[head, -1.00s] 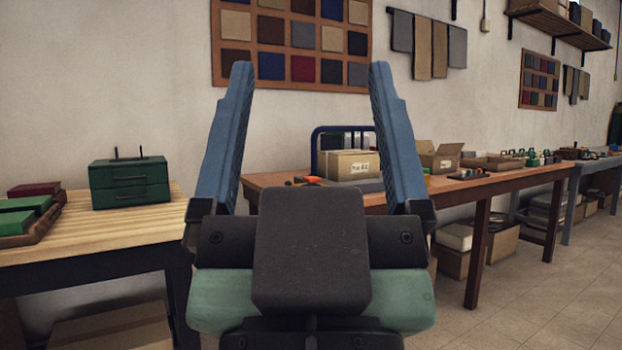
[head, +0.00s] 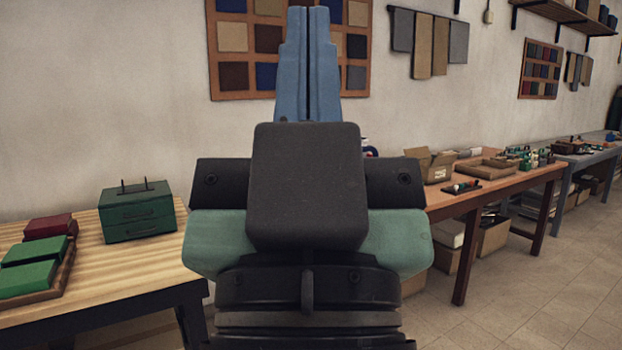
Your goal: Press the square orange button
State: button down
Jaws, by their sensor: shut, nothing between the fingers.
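My gripper (head: 308,12) is raised in the middle of the head view, its two blue fingers shut against each other with nothing between them. Its dark body hides the middle of the scene behind it. I see no square orange button in the view. The brown workbench (head: 530,178) runs behind my gripper to the right, and its left part is hidden by my gripper.
A light wooden table (head: 100,270) at left holds a green metal box (head: 141,212) and a tray of green and dark red blocks (head: 38,255). An open cardboard box (head: 431,166) stands on the brown bench. Tiled floor (head: 530,290) is clear at lower right.

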notch_tip(320, 180, up, 21)
jog(key=p, duration=1.8)
